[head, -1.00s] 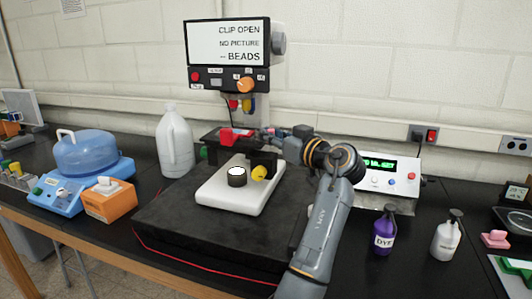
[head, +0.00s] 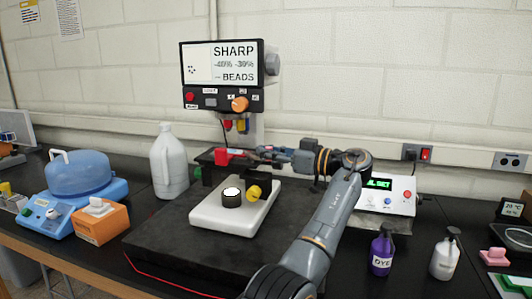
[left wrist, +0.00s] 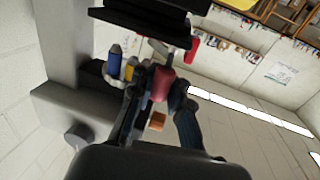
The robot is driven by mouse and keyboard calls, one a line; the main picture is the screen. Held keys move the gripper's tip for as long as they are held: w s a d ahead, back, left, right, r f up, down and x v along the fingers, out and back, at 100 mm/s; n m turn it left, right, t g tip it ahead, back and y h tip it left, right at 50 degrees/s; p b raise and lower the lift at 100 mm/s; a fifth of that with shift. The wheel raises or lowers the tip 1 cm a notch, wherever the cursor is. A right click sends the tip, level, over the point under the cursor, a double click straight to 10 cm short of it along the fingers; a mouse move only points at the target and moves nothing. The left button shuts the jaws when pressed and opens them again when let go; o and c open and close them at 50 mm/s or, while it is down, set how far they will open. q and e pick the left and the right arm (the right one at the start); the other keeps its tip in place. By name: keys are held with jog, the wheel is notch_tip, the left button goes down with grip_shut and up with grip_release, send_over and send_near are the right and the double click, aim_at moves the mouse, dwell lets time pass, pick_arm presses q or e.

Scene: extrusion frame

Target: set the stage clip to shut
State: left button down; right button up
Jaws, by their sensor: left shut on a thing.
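The microscope's stage (head: 205,159) is a dark plate below the objectives. The red stage clip (head: 229,155) is on it. My left gripper (head: 252,152) reaches in from the right at the stage, beside the clip. In the left wrist view the fingers (left wrist: 160,88) are closed around a red piece (left wrist: 162,82), which looks like the clip's lever. The screen (head: 221,65) reads "SHARP", "-40% -30%" and "BEADS", with a few dots on its left side. The fingers partly hide the clip. My right gripper is not in view.
The white base (head: 215,212) carries a black knob (head: 231,197) and a yellow knob (head: 253,192). A white jug (head: 168,165) stands left of it. A display box (head: 393,194) is behind my arm. Purple dye (head: 382,252) and white (head: 445,257) bottles stand at right.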

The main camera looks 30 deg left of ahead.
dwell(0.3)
pick_arm(q)
jog(key=c, duration=1.3)
grip_release()
jog(key=d, duration=1.2)
jog(key=shift+w, duration=0.4)
jog(key=shift+f, duration=0.15)
